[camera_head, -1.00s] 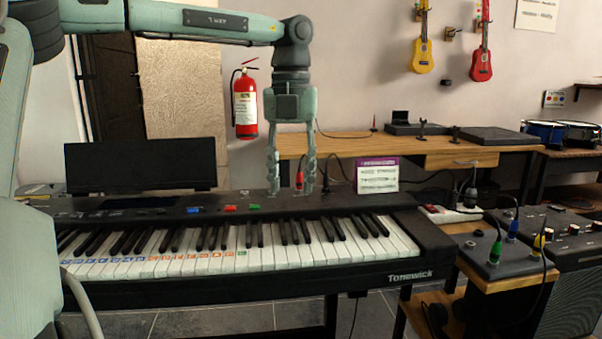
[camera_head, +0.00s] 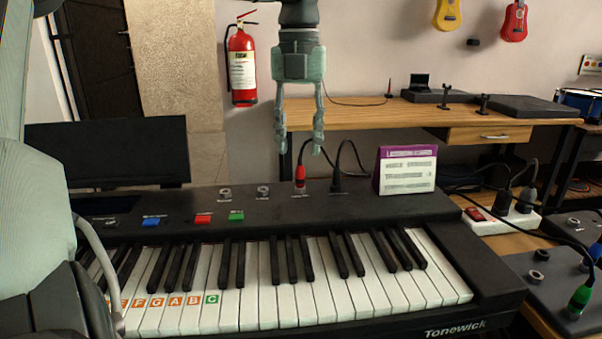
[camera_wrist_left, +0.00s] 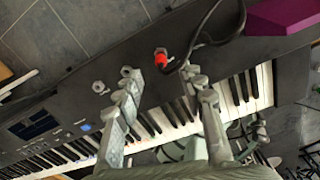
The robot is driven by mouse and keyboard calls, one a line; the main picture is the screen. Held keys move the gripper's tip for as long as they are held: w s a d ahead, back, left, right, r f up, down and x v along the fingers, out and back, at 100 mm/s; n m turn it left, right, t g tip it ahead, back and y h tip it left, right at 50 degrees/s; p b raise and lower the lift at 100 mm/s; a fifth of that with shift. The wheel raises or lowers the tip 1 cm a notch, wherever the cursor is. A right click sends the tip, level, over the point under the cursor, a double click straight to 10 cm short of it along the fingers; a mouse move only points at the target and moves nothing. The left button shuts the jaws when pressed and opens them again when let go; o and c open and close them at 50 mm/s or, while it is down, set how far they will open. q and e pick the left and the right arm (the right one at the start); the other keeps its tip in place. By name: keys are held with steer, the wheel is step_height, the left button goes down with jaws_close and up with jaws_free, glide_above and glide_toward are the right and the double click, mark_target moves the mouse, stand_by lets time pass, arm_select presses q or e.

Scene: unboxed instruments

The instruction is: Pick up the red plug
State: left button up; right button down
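The red plug (camera_head: 299,178) stands upright in a socket on the top panel of the black keyboard (camera_head: 370,207), with a black cable rising from it. In the left wrist view the red plug (camera_wrist_left: 161,60) shows ahead of and between the fingers. My left gripper (camera_head: 298,151) is open and empty, fingers pointing down, and appears above the plug in the head view. In the left wrist view my left gripper (camera_wrist_left: 163,84) has its two fingers well apart. The plug does not touch either finger. My right gripper is not in view.
A black plug (camera_head: 337,184) stands to the right of the red one. A purple and white card (camera_head: 407,170) stands farther right on the keyboard. Metal sockets (camera_head: 263,191) lie to the left. A wooden desk (camera_head: 380,114) and a fire extinguisher (camera_head: 241,66) are behind.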

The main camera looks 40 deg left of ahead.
mark_target(300, 165)
arm_select(q)
step_height(300, 165, down, 7)
steer(key=shift+d+r, duration=0.1)
steer(key=shift+r, duration=0.05)
jaws_close()
stand_by(0.4)
